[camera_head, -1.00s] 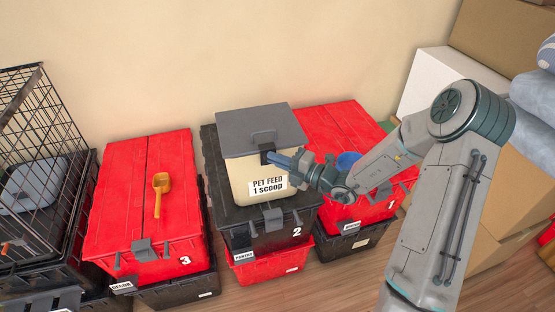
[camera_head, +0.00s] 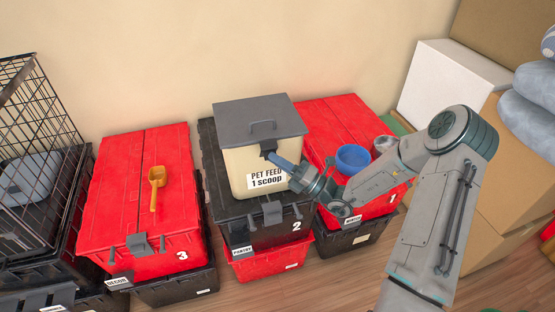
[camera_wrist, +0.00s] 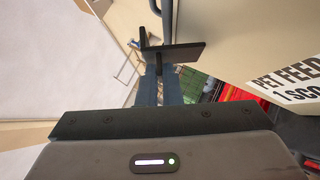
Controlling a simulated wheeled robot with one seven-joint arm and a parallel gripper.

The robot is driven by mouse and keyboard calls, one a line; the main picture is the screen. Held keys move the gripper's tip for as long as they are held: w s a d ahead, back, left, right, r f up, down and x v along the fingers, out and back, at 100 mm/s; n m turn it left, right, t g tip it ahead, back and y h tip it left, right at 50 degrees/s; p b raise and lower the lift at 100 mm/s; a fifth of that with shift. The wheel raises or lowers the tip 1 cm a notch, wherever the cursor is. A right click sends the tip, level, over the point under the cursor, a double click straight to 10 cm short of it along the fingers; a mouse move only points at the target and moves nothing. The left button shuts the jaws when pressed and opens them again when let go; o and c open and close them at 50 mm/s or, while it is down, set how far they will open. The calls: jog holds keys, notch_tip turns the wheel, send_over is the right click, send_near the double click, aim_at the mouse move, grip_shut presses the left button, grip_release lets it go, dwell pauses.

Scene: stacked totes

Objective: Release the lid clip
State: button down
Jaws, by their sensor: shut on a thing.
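The pet feed bin (camera_head: 240,182) is cream with a white "PET FEED 1 scoop" label and stands on the black tote 2. Its grey lid (camera_head: 235,118) lies on top, with a handle. The dark lid clip (camera_head: 268,146) is at the lid's front right edge; in the wrist view it is a dark plate (camera_wrist: 185,53) sticking out from the bin's side. My gripper (camera_head: 274,157) is shut on the clip, reaching up to it from the lower right. Its blue fingers (camera_wrist: 158,90) meet the clip's stem in the wrist view. The clip's contact with the rim is unclear.
A red tote 3 (camera_head: 110,200) with an orange scoop (camera_head: 156,186) stands left. The red tote 1 (camera_head: 335,115) on the right holds a blue bowl (camera_head: 352,158) and a metal bowl (camera_head: 382,145), close to my arm. A wire crate (camera_head: 35,160) is far left; boxes are right.

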jog(key=shift+w+f+n+g+y+b, duration=0.1)
jog(key=shift+f+n+g+y+b, duration=0.95)
jog(key=shift+n+g, duration=1.5)
jog(key=shift+f+n+g+y+b, duration=0.7)
jog(key=shift+n+g+y+b, duration=0.75)
jog(key=shift+n, duration=1.85)
jog(key=shift+w+f+n+g+y+b, duration=0.1)
jog(key=shift+f+n+g+y+b, duration=0.8)
jog(key=shift+n+g, duration=1.75)
jog(key=shift+n, duration=0.7)
